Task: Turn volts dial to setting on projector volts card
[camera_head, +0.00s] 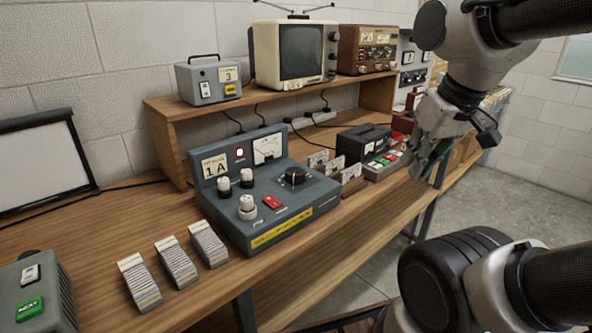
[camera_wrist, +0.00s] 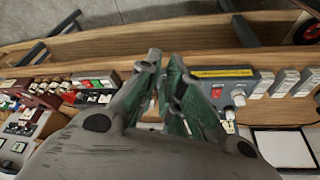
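A blue-grey console (camera_head: 290,224), marked 1A, stands on the bench with a meter, a red lamp, a red switch, a black pointer dial (camera_head: 294,176) and several white-topped knobs (camera_head: 247,207). Their labels are too small to read, so I cannot tell which is the volts dial. My gripper (camera_head: 432,168) hangs over the bench's right part, away from the console. In the wrist view, its fingers (camera_wrist: 165,60) have a narrow gap and hold nothing. The console (camera_wrist: 262,78) also shows there, partly behind a finger.
A black meter box (camera_head: 363,143) and a unit with coloured buttons (camera_head: 381,163) stand between the cards and my gripper. Several card stacks (camera_head: 177,262) lie left of the console. A shelf (camera_head: 165,125) behind holds a television (camera_head: 295,55) and radio (camera_head: 366,50).

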